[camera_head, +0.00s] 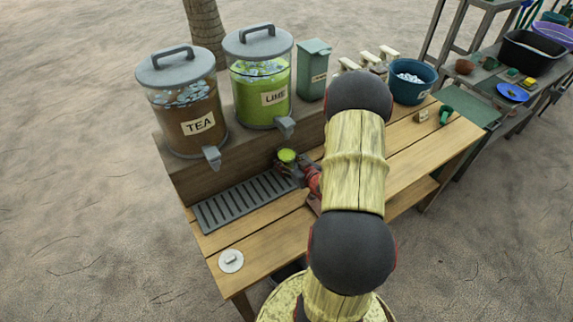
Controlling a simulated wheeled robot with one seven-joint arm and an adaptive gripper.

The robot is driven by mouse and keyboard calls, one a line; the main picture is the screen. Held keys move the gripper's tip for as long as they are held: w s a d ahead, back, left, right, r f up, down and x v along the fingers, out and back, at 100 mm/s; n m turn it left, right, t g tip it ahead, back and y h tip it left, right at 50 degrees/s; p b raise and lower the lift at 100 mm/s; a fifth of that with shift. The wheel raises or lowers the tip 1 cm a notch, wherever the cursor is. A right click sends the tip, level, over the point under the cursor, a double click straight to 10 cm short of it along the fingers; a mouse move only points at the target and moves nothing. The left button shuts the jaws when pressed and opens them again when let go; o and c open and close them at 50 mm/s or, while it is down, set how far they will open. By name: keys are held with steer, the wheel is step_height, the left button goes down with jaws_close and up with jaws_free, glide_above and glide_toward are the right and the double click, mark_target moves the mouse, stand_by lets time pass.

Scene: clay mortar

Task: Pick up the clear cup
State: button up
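A small clear cup (287,155) with green contents is upright near the right end of the drip tray, below the lime dispenser's spout. My gripper (288,167) is right at the cup, with its dark fingers at the cup's lower part. The fingers and the cup's lower part are too small and overlapped to tell whether the fingers are closed on it. I cannot tell whether the cup rests on a surface or is held.
The tea dispenser (185,105) and lime dispenser (260,80) stand on a raised ledge behind the grey drip tray (225,207). A white round lid (231,261) lies at the table's front left. A blue ice bucket (412,82) and green mug (445,114) stand right.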

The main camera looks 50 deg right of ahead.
steer(key=c, duration=0.9)
steer(key=shift+c, duration=0.4)
steer(key=shift+r, duration=0.1)
steer(key=shift+c, duration=0.2)
